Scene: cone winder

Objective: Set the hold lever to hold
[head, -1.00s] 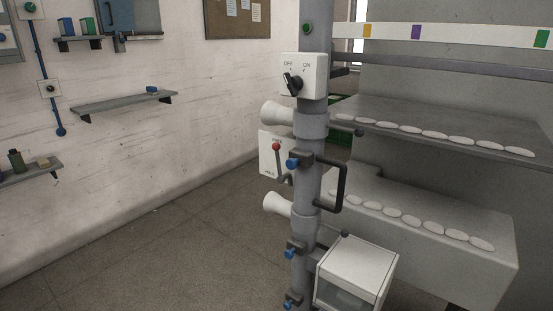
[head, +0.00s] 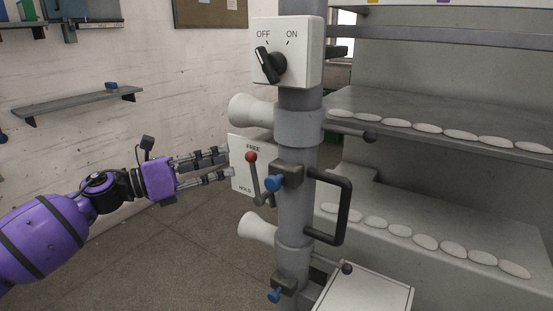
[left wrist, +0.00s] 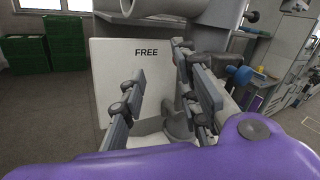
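The hold lever (head: 256,180) is a thin grey lever with a red ball knob (head: 251,157). It sits on a white plate (head: 238,178) marked FREE at the top and HOLD at the bottom. The knob is up, near FREE. My purple left gripper (head: 228,163) is just left of the knob, its fingers apart and pointing at it, with nothing between them. In the left wrist view the open fingers (left wrist: 165,105) frame the plate (left wrist: 108,65) and its FREE label; I cannot make out the red knob there. My right gripper is not in view.
A grey column (head: 296,210) stands right of the lever, with blue-knobbed clamps (head: 273,183) and a black handle (head: 346,208). An OFF/ON switch box (head: 287,52) is above. White cones (head: 252,110) jut left above and below the plate. Floor at left is free.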

